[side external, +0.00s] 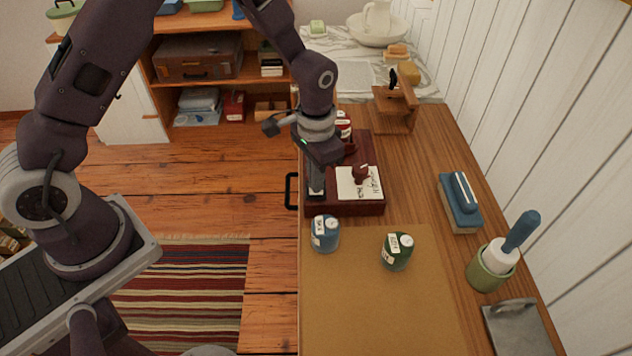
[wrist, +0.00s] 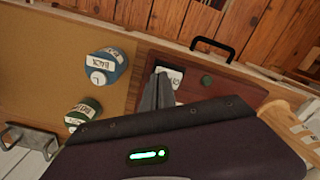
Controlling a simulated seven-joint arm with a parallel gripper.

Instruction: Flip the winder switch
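The winder looks to be the dark red-brown wooden box (side external: 373,208) on the bench, which also shows in the wrist view (wrist: 235,90). A white card (side external: 371,188) with dark writing lies on its top. A small brown knob-like part (side external: 360,174) stands at the card; I cannot tell for certain whether it is the switch. My gripper (side external: 316,192) points down over the box's left side, left of the knob. In the wrist view its fingers (wrist: 158,80) lie close together, with nothing visible between them. Contact with the box is unclear. My gripper's body hides part of the box in the wrist view.
A blue spool jar (side external: 325,235) and a green one (side external: 397,252) stand in front of the box. A red jar (side external: 343,127) stands behind my wrist. A wooden stand (side external: 396,105), blue brush (side external: 461,202) and green pot (side external: 488,270) are rightward. The tan mat (side external: 375,310) is mostly clear.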

